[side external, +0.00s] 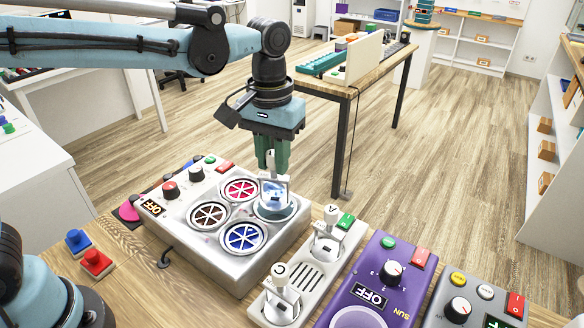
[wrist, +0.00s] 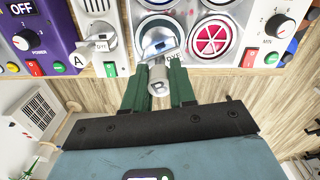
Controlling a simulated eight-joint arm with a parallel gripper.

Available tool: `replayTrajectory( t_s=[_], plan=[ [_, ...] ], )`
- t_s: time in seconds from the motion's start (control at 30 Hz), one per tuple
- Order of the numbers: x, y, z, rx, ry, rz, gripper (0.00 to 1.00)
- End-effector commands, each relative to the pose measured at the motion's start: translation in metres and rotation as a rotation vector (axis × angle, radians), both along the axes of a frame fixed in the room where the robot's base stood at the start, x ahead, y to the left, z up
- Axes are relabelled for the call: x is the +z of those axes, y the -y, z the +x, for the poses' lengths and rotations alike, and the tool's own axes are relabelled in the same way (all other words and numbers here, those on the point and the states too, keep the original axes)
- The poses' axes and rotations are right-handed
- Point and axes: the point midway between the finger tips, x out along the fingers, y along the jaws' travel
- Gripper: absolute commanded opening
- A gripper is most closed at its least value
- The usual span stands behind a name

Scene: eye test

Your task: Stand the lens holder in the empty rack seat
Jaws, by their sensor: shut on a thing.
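My gripper (side external: 271,170), with green fingers, is shut on a pale lens holder (side external: 275,194) above the back right round port of the grey machine. In the wrist view the holder, marked B (wrist: 158,84), is between my fingertips (wrist: 160,68). Its lower end has a bluish glassy look and is over or in the port; I cannot tell if it touches. The light grey rack (side external: 337,260) stands to the right of the machine. It bears holder A (side external: 328,222) at its back and holder C (side external: 280,280) at its front. Slots show between them; I cannot make out the empty seat clearly.
The grey machine (side external: 225,265) has red, brown and blue fan-like ports, knobs and buttons. A purple box (side external: 385,250) with a knob stands right of the rack, then a grey box (side external: 440,300). Blue and red buttons (side external: 95,262) sit at the left.

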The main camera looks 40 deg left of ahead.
Motion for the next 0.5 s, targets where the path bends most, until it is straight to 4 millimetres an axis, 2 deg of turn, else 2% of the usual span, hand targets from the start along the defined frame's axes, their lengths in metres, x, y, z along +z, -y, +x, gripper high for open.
replayTrajectory(
  t_s=[0.17, 0.5],
  plan=[
    [0.006, 0.000, 0.000, 0.000, 0.000, 0.000, 0.00],
    [0.048, 0.000, 0.000, 0.000, 0.000, 0.000, 0.00]
  ],
)
